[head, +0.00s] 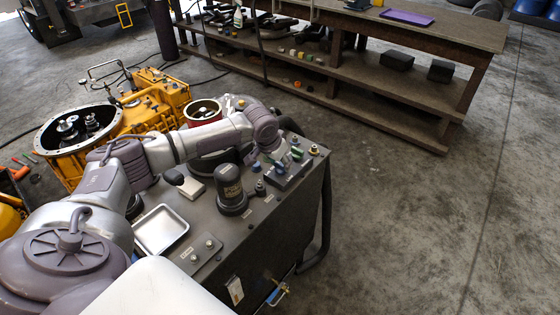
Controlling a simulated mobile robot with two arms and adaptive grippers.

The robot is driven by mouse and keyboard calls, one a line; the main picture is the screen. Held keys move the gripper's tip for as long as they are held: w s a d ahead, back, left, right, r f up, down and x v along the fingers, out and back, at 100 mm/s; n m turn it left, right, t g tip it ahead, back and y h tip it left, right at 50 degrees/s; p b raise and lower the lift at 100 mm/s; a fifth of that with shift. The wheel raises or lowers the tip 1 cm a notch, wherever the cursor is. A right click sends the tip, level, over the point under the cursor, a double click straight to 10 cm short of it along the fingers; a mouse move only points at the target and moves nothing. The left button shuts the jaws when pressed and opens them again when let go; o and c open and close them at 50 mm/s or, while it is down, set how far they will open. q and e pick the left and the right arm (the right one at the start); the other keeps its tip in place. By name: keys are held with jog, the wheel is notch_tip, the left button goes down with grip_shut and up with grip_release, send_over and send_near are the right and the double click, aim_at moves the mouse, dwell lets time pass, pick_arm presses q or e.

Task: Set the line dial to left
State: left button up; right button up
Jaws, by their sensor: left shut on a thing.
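My left arm reaches across the grey test bench (235,245) from the left. My left gripper (284,163) points down at a small raised control plate (291,179) near the bench's right corner. It is shut on a small control there, which I take to be the line dial; the fingers mostly hide it, so its pointing direction cannot be read. Green (297,154) and blue parts show beside the fingers. A brass-coloured knob (314,150) stands to the right, apart from the gripper. My right gripper is not in view.
A dark cylindrical motor (231,190) stands left of the control plate. A metal tray (161,230) lies on the bench. A yellow transmission housing (80,140) is at left. A wooden shelf bench (400,85) stands behind. The concrete floor at right is clear.

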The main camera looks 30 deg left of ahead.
pick_arm(q)
jog(key=n+p, duration=0.1)
jog(key=p, duration=0.1)
jog(key=n+y+p, duration=0.1)
jog(key=n+p, duration=0.2)
jog(key=shift+d+r+y+p, duration=0.2)
jog(key=shift+r+y+p, duration=0.05)
jog(key=shift+y+p, duration=0.1)
jog(key=n+p, duration=0.2)
jog(key=shift+f+n+g+y, duration=0.1)
jog(key=shift+n+g+y, duration=0.2)
jog(key=shift+y, duration=0.05)
jog(key=shift+f+n+y+p, duration=0.1)
jog(key=shift+n+y+p, duration=0.2)
jog(key=shift+n+p, duration=0.55)
jog(key=shift+n+g, duration=0.25)
jog(key=shift+g, duration=0.05)
jog(key=o, duration=1.2)
jog(key=shift+c, duration=0.2)
jog(key=v, duration=1.2)
